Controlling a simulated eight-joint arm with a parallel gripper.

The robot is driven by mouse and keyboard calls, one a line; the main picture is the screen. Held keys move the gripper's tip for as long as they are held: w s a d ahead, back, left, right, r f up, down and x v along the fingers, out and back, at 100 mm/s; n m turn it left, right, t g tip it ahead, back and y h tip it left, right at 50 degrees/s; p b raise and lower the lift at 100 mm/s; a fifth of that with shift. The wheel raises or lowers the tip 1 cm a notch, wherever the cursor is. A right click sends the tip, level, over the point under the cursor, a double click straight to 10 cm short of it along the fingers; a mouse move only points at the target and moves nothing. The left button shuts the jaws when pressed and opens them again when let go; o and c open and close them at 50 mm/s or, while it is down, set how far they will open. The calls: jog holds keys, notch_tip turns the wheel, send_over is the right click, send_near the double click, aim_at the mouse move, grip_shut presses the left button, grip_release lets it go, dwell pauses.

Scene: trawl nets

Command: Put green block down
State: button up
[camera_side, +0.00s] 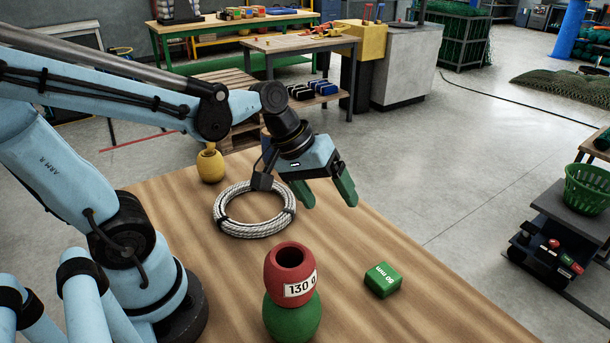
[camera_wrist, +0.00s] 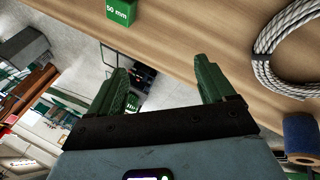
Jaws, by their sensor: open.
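The green block (camera_side: 382,280), marked "50 mm", lies on the wooden table (camera_side: 440,305) to the right of the red piece. It also shows at the top of the wrist view (camera_wrist: 121,12). My gripper (camera_side: 324,194) is in the air above the far part of the table, beyond the block and apart from it. Its green fingers are spread, with nothing between them; in the wrist view the gap between the fingertips (camera_wrist: 163,75) is empty.
A red weight (camera_side: 290,272) labelled 130 g sits on a green round piece (camera_side: 292,318) near the front. A coiled rope (camera_side: 254,228) lies below and left of my gripper. A yellow piece (camera_side: 211,165) stands at the far left. The table right of the block is bare.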

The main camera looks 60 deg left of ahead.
jog(key=shift+s+a+r+m+t+y, duration=0.3)
jog(key=shift+s+a+m+t+y, duration=0.15)
jog(key=shift+m, duration=0.6)
jog(key=shift+s+a+r+m+t+y, duration=0.3)
jog(key=shift+s+a+m+t+y, duration=0.2)
jog(key=shift+m, duration=0.5)
jog(key=shift+s+a+r+m+t+y, duration=0.35)
jog(key=shift+m+y, duration=0.2)
jog(key=shift+m, duration=0.5)
